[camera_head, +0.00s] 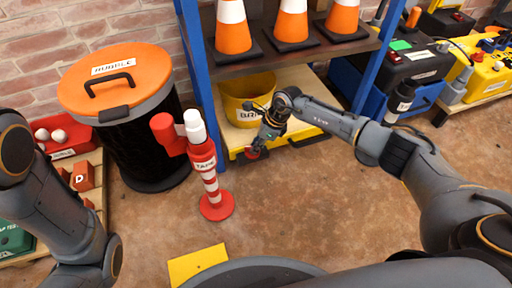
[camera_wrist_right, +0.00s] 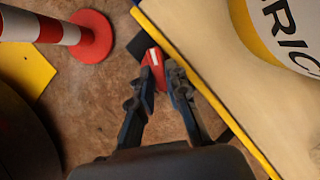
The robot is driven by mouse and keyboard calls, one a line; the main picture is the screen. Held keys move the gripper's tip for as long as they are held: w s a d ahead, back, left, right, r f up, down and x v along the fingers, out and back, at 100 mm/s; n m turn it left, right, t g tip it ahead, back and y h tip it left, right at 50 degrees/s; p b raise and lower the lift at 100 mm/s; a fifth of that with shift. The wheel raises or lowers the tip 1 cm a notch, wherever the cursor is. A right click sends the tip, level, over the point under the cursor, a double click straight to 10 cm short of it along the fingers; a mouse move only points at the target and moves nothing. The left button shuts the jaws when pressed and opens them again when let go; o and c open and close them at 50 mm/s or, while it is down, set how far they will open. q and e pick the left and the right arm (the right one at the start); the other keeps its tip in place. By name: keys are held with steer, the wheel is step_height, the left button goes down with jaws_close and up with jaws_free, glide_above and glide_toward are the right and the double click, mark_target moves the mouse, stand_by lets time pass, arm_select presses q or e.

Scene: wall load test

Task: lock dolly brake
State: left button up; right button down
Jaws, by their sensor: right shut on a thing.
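The dolly (camera_head: 318,82) is a low wooden platform with a yellow edge under the blue-post shelf. Its pale top (camera_wrist_right: 205,62) and yellow edge also fill the right side of the right wrist view. A small red brake pedal (camera_wrist_right: 154,60) with a white mark sits at the dolly's edge, near the floor. My right gripper (camera_head: 257,150) reaches down to it at the dolly's front left corner. In the right wrist view the gripper's fingers (camera_wrist_right: 157,78) are on either side of the red pedal, shut on it. My left arm shows at the left, but its gripper is out of view.
A yellow bucket (camera_head: 244,98) stands on the dolly. A red-and-white post (camera_head: 208,178) stands left of my right gripper. A black bin with an orange lid (camera_head: 146,140) is farther left. A yellow plate (camera_head: 198,263) lies on the floor. The floor at front right is clear.

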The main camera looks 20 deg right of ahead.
steer(key=shift+w+d+f+n+g+b, duration=0.1)
steer(key=shift+n+g+b, duration=0.2)
steer(key=shift+n, duration=0.25)
steer(key=shift+d+n+g+b, duration=0.1)
steer(key=shift+n+g+b, duration=0.1)
steer(key=shift+n+b, duration=0.25)
steer(key=shift+n, duration=0.3)
steer(key=c, duration=1.3)
jaws_free()
steer(key=shift+a, duration=0.1)
